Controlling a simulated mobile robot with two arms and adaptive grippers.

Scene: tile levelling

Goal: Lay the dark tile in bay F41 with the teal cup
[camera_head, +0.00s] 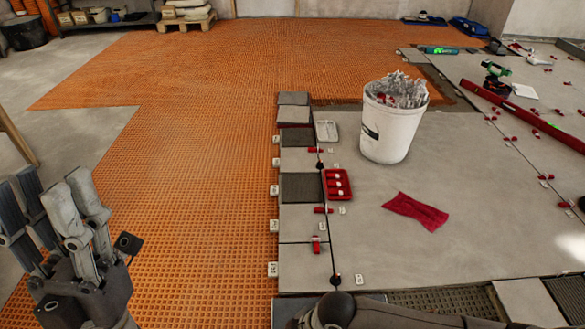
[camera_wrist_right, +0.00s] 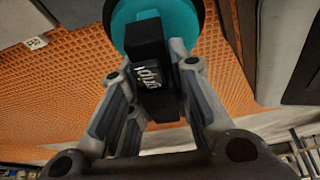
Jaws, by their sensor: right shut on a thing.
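The teal cup (camera_wrist_right: 160,30) shows at the top of the right wrist view, with a black lettered handle. My right gripper (camera_wrist_right: 155,85) is shut on that handle; the cup's face is turned away, so I cannot tell whether a tile hangs on it. In the head view a strip of bays runs along the slab's left edge. Two dark rough patches, an upper one (camera_head: 297,137) and a lower one (camera_head: 301,188), lie among paler tiles. The bay labels (camera_head: 274,190) are too small to read, so F41 cannot be told. My left gripper (camera_head: 50,200) is open and empty at lower left.
A tile stack (camera_head: 293,99) stands at the strip's far end. A white bucket (camera_head: 388,135), red cloth (camera_head: 415,211), red tray (camera_head: 325,186) and pale tray (camera_head: 326,123) sit on the slab. Small red clips (camera_head: 316,246) mark joints. Orange matting (camera_head: 190,190) on the left is clear.

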